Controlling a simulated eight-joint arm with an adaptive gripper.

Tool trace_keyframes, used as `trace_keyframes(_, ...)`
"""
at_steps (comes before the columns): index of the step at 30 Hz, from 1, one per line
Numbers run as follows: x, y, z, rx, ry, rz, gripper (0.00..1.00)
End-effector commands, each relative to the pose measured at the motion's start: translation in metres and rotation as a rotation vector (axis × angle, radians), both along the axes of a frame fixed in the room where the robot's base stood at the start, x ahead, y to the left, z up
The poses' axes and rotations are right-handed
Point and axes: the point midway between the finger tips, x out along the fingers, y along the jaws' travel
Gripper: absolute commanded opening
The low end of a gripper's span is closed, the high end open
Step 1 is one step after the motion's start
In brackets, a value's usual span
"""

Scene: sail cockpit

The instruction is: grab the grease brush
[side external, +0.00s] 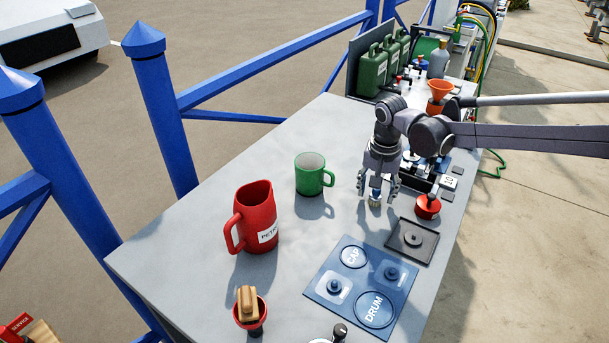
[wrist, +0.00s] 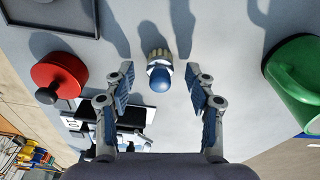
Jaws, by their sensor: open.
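The grease brush (wrist: 158,78) has a blue round knob, a pale collar and tan bristles. It stands on the grey bench top (side external: 190,250), and the wrist view looks down on its knob. In the side view its tan lower part (side external: 375,202) shows just under my gripper (side external: 377,190), with the upper part mostly hidden by the fingers. My gripper, also in the wrist view (wrist: 160,88), is open and pointing down. Its fingers are on either side of the brush, with a visible gap on each side.
A red round piece with a dark knob (side external: 428,207) is close on the right. A green mug (side external: 310,175) and a red jug (side external: 257,215) stand to the left. A black tray (side external: 430,250) and a blue labelled mat (side external: 330,300) lie in front. Bare bench lies between mug and mat.

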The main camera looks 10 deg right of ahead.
Motion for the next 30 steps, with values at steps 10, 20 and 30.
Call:
trace_keyframes(10,0.000,0.000,-0.001,0.000,0.000,0.000,0.24)
trace_keyframes(20,0.000,0.000,-0.001,0.000,0.000,0.000,0.02)
trace_keyframes(30,0.000,0.000,0.016,0.000,0.000,0.000,0.02)
